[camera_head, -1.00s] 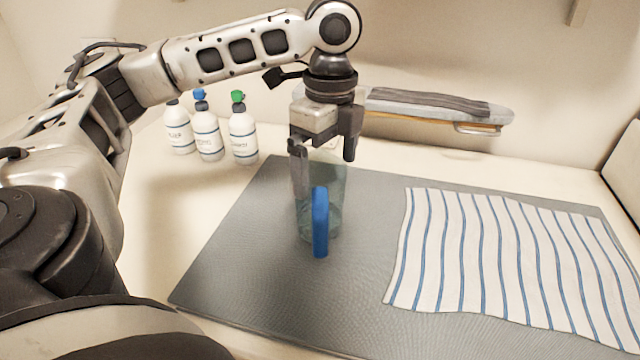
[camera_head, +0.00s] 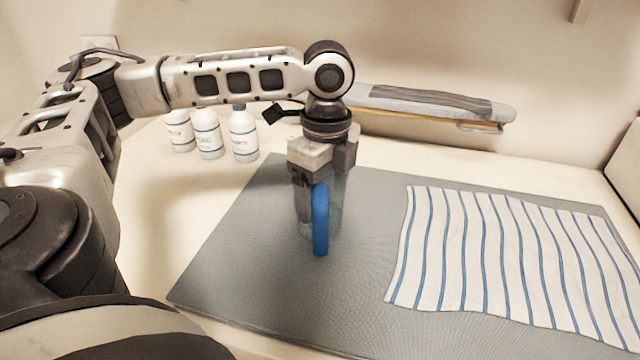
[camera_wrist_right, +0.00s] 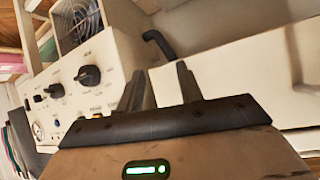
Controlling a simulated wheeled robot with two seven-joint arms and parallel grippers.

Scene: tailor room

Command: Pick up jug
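The jug (camera_head: 335,228) is clear, with a blue handle (camera_head: 320,220) facing me. It stands upright on the grey mat (camera_head: 235,255). My left gripper (camera_head: 324,205) points down at the jug from above. One dark finger shows at the jug's left side. The other is partly hidden behind the handle and the clear wall, but the fingers look apart. I cannot tell whether they touch the jug. In the right wrist view, my right gripper (camera_wrist_right: 161,75) has its two fingers apart with nothing between them.
A striped cloth (camera_head: 500,262) lies on the mat's right part. Several white bottles (camera_head: 208,135) stand behind to the left. An ironing board (camera_head: 430,108) is at the back. A white panel with black knobs (camera_wrist_right: 88,75) is near the right gripper.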

